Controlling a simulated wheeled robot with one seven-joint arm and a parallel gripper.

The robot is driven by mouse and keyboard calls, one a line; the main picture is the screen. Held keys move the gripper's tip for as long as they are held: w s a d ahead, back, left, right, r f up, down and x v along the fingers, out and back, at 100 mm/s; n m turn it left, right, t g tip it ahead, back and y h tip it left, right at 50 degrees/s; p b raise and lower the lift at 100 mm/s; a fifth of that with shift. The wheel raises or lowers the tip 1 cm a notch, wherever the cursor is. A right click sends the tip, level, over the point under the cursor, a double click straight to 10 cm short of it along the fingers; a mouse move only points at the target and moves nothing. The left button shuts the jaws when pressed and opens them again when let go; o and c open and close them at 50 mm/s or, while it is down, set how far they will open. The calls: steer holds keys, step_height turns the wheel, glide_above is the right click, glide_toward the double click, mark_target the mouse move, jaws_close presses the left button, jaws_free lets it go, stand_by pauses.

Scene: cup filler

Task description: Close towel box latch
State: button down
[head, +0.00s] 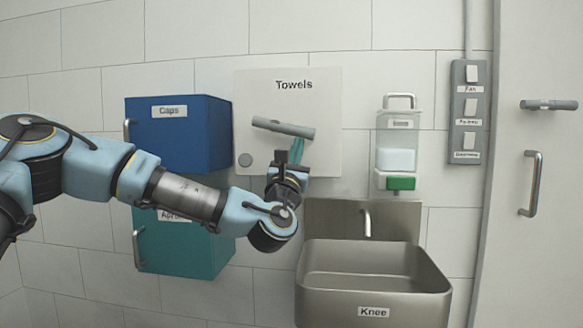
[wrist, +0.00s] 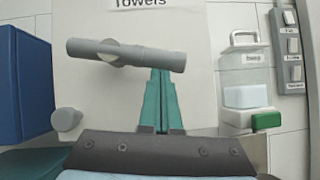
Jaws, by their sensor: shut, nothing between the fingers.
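The white towel box (head: 325,95), labelled "Towels", is on the tiled wall in the head view. Its grey bar-shaped latch handle (head: 283,127) lies nearly level, with its right end slightly lower. The handle also shows in the wrist view (wrist: 125,54), with a round pivot left of its middle. My gripper (head: 297,150) is shut and empty, its teal fingers together. In the wrist view the fingertips (wrist: 161,74) are at the right part of the handle, just under or against it. I cannot tell whether they touch. A round grey knob (head: 245,160) is at the box's lower left.
A blue "Caps" box (head: 180,135) and a teal box (head: 180,245) hang to the left. A soap dispenser (head: 397,150) and switch panel (head: 469,110) are to the right. A steel sink (head: 372,280) stands below, and a door with a handle (head: 530,185) is far right.

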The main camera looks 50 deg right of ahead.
steer(key=shift+s+d+r+n+t+y+b, duration=0.1)
steer(key=shift+r+n+t+y+b, duration=0.15)
steer(key=shift+n+t+b, duration=0.3)
steer(key=shift+s+d+r+n+t+y+b, duration=0.1)
steer(key=shift+s+r+n+t+y+b, duration=0.15)
steer(key=shift+n+t, duration=0.4)
steer(key=shift+d+r+n+t+y+b, duration=0.1)
steer(key=shift+n+t+y+b, duration=0.25)
steer(key=shift+n, duration=0.45)
steer(key=shift+r, duration=0.1)
